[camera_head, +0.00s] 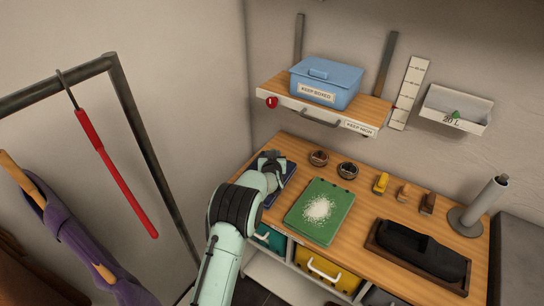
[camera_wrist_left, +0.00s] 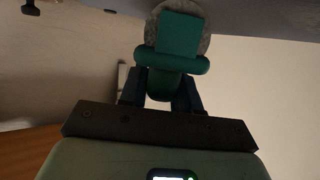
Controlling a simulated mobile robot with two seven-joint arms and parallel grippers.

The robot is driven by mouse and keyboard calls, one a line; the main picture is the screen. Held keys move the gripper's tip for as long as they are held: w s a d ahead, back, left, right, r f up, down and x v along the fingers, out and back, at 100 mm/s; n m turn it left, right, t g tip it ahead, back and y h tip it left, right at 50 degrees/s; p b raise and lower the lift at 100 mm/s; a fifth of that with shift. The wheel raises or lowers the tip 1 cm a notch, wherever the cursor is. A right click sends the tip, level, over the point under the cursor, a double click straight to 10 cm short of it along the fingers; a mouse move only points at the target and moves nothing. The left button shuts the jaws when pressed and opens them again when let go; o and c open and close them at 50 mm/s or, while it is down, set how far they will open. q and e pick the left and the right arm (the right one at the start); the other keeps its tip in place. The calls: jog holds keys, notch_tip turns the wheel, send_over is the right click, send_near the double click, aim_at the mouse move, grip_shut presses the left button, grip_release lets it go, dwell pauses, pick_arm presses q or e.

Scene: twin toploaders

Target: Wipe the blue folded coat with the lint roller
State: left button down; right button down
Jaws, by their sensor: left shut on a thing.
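The blue folded coat (camera_head: 287,175) lies at the left end of the wooden table top, partly hidden under my left arm. My left gripper (camera_head: 268,164) is over this coat; whether anything touches it cannot be told. In the left wrist view my left gripper (camera_wrist_left: 160,95) is shut on a teal thing with a rounded grey part behind it, which looks like the lint roller (camera_wrist_left: 178,35). The roller is hard to make out in the head view. My right gripper is not in view.
A green folded piece (camera_head: 298,222) with white specks lies right of the blue coat. A shelf (camera_head: 272,88) hangs above.

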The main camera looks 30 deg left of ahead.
pick_arm(q)
jog(key=shift+r, duration=0.1)
